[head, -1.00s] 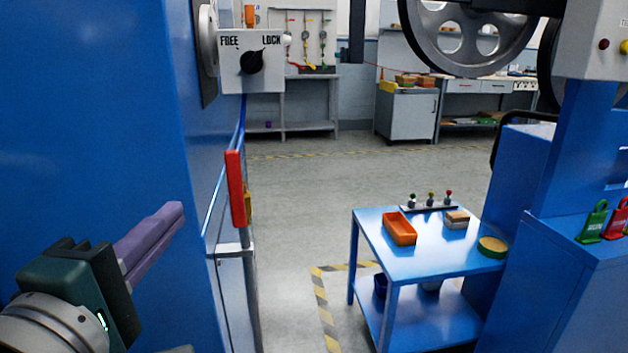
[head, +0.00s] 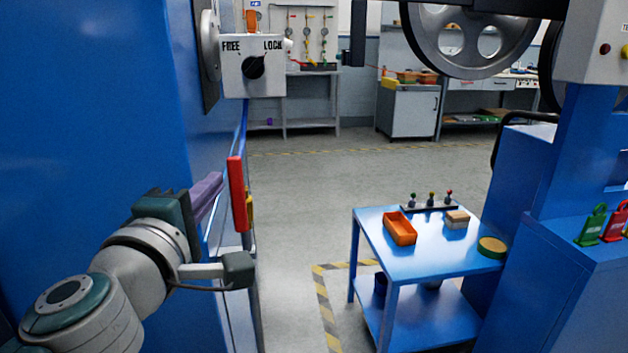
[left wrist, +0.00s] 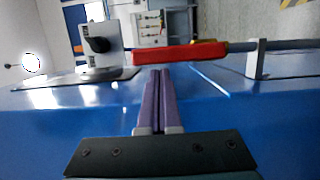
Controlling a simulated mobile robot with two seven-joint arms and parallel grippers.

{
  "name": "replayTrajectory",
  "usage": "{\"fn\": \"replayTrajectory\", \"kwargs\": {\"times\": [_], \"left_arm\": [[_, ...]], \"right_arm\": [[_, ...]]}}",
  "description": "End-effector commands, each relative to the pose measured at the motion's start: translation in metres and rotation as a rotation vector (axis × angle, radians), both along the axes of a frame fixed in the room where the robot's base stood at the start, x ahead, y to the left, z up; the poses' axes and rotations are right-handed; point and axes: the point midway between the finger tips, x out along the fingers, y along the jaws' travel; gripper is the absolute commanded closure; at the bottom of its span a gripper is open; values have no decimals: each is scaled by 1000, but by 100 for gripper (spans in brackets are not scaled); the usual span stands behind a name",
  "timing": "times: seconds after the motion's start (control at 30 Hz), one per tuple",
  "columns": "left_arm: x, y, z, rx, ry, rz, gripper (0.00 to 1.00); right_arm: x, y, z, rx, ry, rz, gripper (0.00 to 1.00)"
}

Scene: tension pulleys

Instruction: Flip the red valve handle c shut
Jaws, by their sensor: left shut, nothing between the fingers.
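The red valve handle (head: 237,193) stands upright beside the blue wall in the head view, above a metal pipe. In the left wrist view the red handle (left wrist: 180,52) lies across the picture, just beyond my fingertips. My left gripper (head: 222,178) is shut and empty, with its purple fingers pointing at the handle. The fingers also show in the left wrist view (left wrist: 159,72), close to the handle; I cannot tell whether they touch it. My right gripper is out of view.
A FREE/LOCK switch box (head: 253,66) sticks out from the blue cabinet (head: 90,120) above the handle. A blue table (head: 440,262) with an orange bin (head: 400,229) stands at right. The floor between is clear.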

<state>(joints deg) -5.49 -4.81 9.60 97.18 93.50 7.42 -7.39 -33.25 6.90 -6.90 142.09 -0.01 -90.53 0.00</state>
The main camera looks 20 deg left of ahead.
Motion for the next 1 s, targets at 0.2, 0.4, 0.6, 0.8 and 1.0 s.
{"fn": "replayTrajectory", "kwargs": {"times": [0.2,0.4,0.6,0.8,1.0], "left_arm": [[0,0,0,0,0,0,100],[1,-1,3,20,13,1,100],[2,-3,3,52,32,0,100],[3,-5,4,77,47,-1,100],[4,-7,6,111,67,-1,100]], "right_arm": [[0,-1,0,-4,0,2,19],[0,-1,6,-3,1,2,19],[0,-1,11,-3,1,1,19],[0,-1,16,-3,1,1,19],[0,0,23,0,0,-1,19]]}}
